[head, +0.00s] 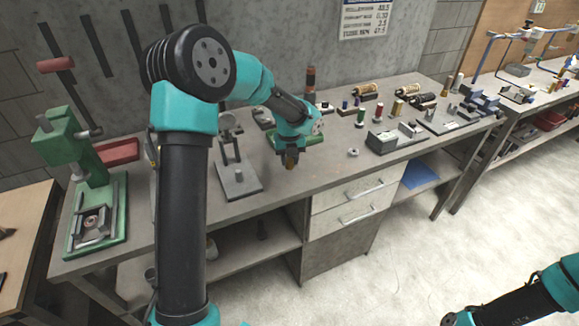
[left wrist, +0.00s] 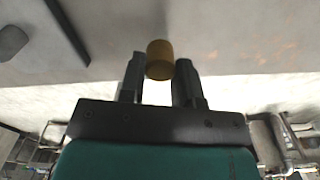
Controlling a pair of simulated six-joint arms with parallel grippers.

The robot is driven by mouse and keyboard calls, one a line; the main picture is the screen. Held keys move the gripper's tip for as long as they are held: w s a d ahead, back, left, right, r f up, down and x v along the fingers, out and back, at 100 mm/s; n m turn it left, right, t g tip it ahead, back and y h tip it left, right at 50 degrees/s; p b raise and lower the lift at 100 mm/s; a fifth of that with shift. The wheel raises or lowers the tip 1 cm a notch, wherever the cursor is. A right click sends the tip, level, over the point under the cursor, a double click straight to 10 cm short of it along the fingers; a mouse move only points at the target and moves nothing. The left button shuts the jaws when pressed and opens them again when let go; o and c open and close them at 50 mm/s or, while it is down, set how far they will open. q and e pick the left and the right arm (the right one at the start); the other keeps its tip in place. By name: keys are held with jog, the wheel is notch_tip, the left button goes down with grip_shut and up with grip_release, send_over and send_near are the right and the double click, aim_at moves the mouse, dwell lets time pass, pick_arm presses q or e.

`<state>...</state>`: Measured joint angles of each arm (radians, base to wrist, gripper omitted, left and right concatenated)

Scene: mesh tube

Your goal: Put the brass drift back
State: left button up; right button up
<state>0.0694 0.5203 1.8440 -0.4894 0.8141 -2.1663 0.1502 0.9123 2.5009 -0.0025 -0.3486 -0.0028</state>
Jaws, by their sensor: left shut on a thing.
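The brass drift (left wrist: 159,60) is a short brass-coloured cylinder between the two fingers of my left gripper (left wrist: 158,82) in the left wrist view. The fingers are shut on it. In the head view my left gripper (head: 290,158) points down over the front part of the workbench, and the brass end of the drift (head: 289,166) shows below it. I cannot tell from the picture how far it is above the bench top. My right arm (head: 520,303) shows at the lower right; its gripper end (head: 449,319) is cut by the frame's bottom edge.
A green press (head: 88,190) stands at the left of the bench (head: 335,178). A grey stand (head: 235,178) is left of my left gripper. A small ring (head: 353,152) lies to its right. Several fixtures and small cylinders (head: 390,138) fill the right side.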

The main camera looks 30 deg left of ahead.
aim_at(290, 160)
pick_arm(q)
jog(key=shift+f, duration=1.7)
jog(key=shift+f, duration=0.15)
jog(key=o, duration=1)
notch_tip(290, 160, up, 12)
jog(key=shift+r, duration=0.15)
